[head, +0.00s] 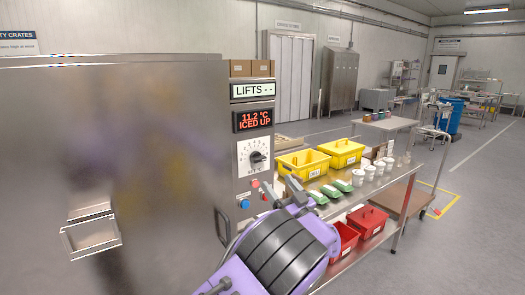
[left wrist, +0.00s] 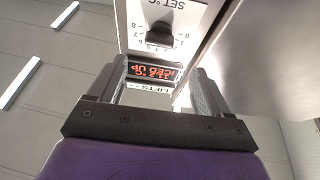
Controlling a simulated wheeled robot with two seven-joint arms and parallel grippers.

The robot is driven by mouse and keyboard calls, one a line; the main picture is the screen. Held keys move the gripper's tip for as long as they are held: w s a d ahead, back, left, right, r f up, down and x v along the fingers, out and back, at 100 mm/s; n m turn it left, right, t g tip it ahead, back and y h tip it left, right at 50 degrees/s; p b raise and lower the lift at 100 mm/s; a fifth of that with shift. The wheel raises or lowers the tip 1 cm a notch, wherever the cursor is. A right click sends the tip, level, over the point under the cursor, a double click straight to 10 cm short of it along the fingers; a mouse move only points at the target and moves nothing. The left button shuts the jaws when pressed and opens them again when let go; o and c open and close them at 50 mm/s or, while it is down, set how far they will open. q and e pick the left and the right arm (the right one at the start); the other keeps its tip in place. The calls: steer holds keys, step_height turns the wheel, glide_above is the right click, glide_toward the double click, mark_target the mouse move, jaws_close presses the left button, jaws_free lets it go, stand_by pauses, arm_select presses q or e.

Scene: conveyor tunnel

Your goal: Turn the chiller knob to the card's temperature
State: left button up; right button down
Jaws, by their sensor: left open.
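The chiller knob (head: 257,158) is a dark knob on a white dial on the steel control panel. It also shows upside down in the left wrist view (left wrist: 158,38), under "SET °C". The display (head: 253,120) above it reads "11.2 °C" and "ICED UP". My left gripper (head: 281,188) is in front of the panel, below and right of the knob. I cannot make out a temperature card. My right gripper is out of view.
A "LIFTS - -" sign (head: 253,90) is above the display. Red (head: 255,184) and blue (head: 244,203) buttons are below the dial. A steel table (head: 335,205) with yellow crates (head: 303,164) and white cups stands right of the panel. The chiller door (head: 150,170) fills the left.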

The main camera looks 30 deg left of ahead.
mark_target(261, 161)
arm_select(q)
steer(key=p+x, duration=0.4)
steer(key=x, duration=0.5)
steer(key=shift+w+a+r+p, duration=0.15)
steer(key=shift+a+r+p, duration=0.1)
steer(key=shift+r+p, duration=0.05)
steer(key=shift+w+a+r, duration=0.1)
steer(key=shift+w+a, duration=0.1)
steer(key=shift+a, duration=0.3)
steer(key=shift+w, duration=0.1)
steer(key=c, duration=1)
